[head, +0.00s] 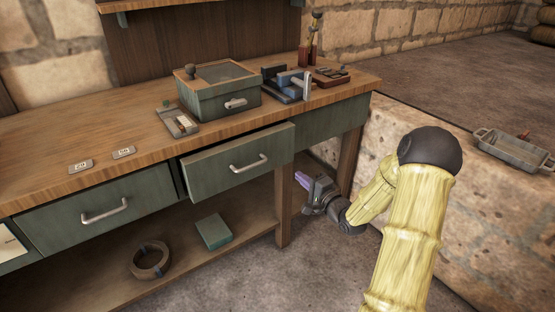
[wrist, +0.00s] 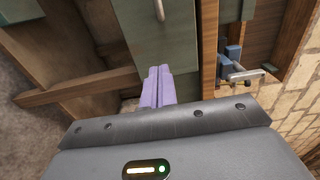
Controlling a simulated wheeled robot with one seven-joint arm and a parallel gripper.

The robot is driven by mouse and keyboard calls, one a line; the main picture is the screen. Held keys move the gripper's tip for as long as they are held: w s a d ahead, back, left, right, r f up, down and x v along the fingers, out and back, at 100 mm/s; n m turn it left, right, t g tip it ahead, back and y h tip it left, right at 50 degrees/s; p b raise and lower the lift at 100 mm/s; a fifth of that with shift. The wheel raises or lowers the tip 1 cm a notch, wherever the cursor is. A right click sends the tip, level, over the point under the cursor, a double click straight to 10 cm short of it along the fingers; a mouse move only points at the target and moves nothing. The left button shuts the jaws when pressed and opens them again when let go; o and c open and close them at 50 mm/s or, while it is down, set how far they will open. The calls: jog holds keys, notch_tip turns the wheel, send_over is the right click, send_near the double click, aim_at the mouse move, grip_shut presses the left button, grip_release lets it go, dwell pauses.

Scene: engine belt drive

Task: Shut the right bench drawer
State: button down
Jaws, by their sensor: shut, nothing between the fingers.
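The right bench drawer (head: 215,173) has a green front with a metal bar handle (head: 249,164). It stands pulled out from the wooden workbench (head: 60,180), with a dark gap behind its front. My gripper (head: 302,179) has purple fingers, shut and empty. It is to the right of the drawer front and a little lower, near the bench's front leg, apart from the handle. In the wrist view the closed fingers (wrist: 158,86) point toward a green panel (wrist: 150,45) with a bar handle (wrist: 159,10), which appears to be this drawer. Whether they touch it cannot be told.
The left drawer (head: 75,215) is beside it. A bench leg (head: 284,205) stands close to my gripper. A green box (head: 222,98) and a blue vise (head: 288,84) sit on the bench top. A coil (head: 150,260) and a teal box (head: 213,231) lie on the lower shelf.

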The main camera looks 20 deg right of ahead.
aim_at(272, 154)
jog(key=b+x, duration=0.3)
jog(key=x, duration=1)
jog(key=shift+w, duration=0.2)
jog(key=shift+a, duration=0.15)
